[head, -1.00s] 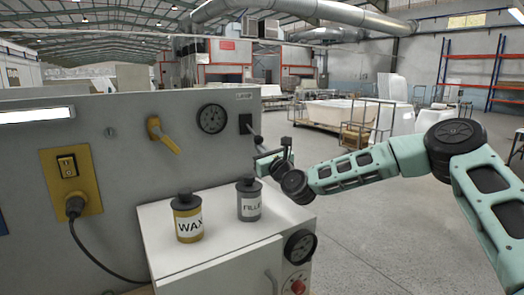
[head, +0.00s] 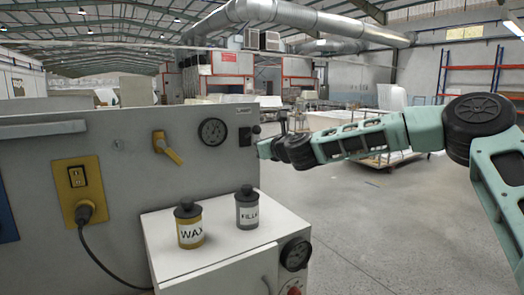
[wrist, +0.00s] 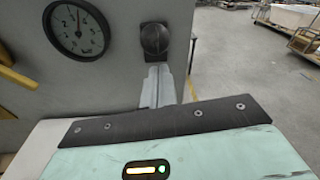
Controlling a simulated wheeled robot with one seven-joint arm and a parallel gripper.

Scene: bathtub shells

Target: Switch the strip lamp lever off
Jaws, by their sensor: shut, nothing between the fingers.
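The strip lamp (head: 42,130) on the left of the grey panel is unlit. Its lever has a dark mount (head: 245,137) near the panel's right edge, under a small label. A dark lever end (head: 256,130) shows beside the mount. In the wrist view the dark round mount (wrist: 155,40) is just beyond my fingertips, with a dark bar (wrist: 192,52) to its right. My gripper (head: 263,149) is shut and empty, close below the lever; its fingers also show in the wrist view (wrist: 157,86). I cannot tell whether they touch the lever.
A gauge (head: 213,132) and a yellow handle (head: 167,148) are left of the lever. A yellow switch plate (head: 79,190) with a plug is farther left. A WAX bottle (head: 189,226) and a grey filler bottle (head: 247,208) stand on the white cabinet (head: 215,262).

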